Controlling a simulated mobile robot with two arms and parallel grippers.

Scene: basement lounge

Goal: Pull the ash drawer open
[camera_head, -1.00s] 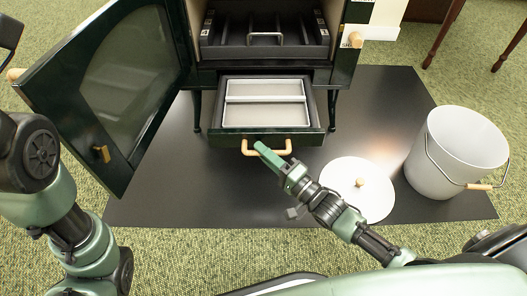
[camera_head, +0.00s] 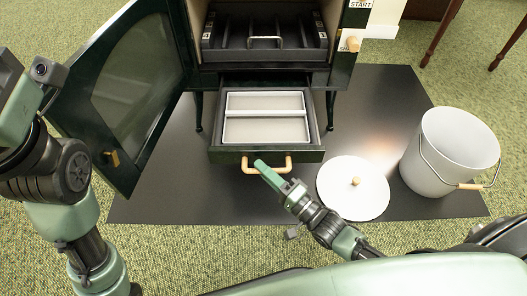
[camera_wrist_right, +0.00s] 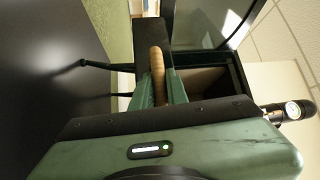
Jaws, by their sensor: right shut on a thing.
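The ash drawer (camera_head: 222,156) is pulled well out from under the dark green stove (camera_head: 345,62). A pale ash pan with a crossbar (camera_head: 265,117) sits in it and looks empty. The drawer's wooden handle (camera_head: 287,165) is on its front. My right gripper (camera_head: 262,166) is shut on this handle. In the right wrist view the handle (camera_wrist_right: 157,72) lies between the green fingers (camera_wrist_right: 160,92). My left arm is at the left edge of the head view, and its gripper fingers do not show.
The stove door (camera_head: 125,95) stands open at the left. A grate with a metal handle (camera_head: 265,38) is in the firebox. On the black floor plate (camera_head: 165,195) are a white lid (camera_head: 340,195) and a white bucket (camera_head: 430,165) at right.

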